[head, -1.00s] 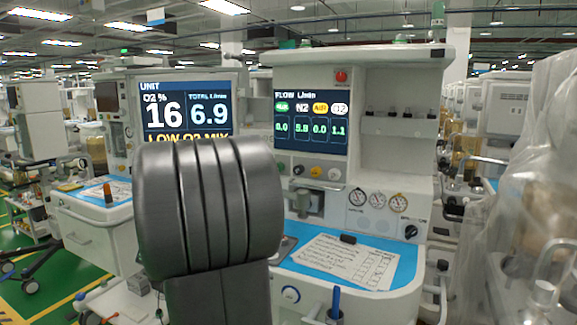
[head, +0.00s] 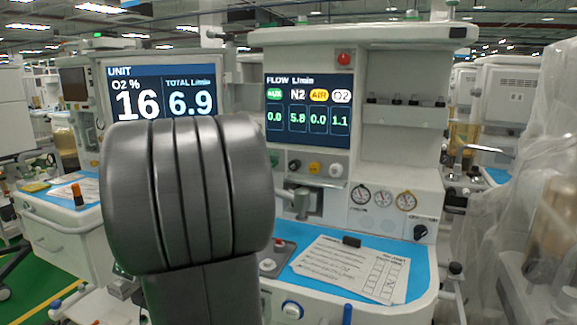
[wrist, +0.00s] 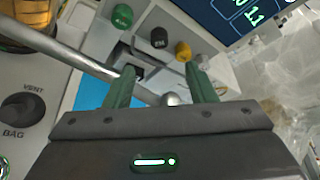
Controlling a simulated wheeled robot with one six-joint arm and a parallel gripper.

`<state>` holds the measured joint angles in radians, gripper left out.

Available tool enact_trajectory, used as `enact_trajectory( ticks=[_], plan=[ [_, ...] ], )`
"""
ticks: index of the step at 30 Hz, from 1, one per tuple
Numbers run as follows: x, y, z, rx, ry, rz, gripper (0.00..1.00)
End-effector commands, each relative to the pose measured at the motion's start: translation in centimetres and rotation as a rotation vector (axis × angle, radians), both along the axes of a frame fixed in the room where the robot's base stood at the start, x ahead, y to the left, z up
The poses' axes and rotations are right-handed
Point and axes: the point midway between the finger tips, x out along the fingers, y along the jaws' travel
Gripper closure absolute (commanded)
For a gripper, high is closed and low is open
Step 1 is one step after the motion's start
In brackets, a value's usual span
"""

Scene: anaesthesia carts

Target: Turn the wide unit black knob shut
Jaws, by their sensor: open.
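The wide unit (head: 400,60) has a flow screen (head: 308,108) reading 5.8 under N2. Below the screen is a row of knobs. The black knob (head: 295,165) sits left of the yellow knob (head: 314,168). In the wrist view the black knob (wrist: 159,37) lies between the green knob (wrist: 122,16) and the yellow one (wrist: 183,51). My gripper (wrist: 160,70) is open and empty, its two green fingers apart, with the black knob showing beyond and between the tips. No contact shows. In the head view my arm hides the gripper.
A silver bar (wrist: 75,50) crosses left of the fingers. A dark bag/vent knob (wrist: 23,107) is at the wrist view's left. A paper sheet (head: 345,267) lies on the blue worktop. A second unit's screen (head: 162,92) stands left. Plastic-draped equipment (head: 540,190) is at right.

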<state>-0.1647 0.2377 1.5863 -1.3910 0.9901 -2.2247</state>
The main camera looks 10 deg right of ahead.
Motion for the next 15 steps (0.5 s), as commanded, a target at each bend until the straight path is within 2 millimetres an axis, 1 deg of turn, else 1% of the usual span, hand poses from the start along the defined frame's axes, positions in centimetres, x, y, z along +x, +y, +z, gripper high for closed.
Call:
enact_trajectory(
  ticks=[1,9,15],
  plan=[
    [0.6,-0.8,-0.6,0.0,0.001,-0.005,0.49],
    [4.2,-5.1,-2.3,0.003,0.001,-0.003,0.49],
    [6.4,-7.5,-3.2,0.003,0.001,-0.002,0.49]
  ],
)
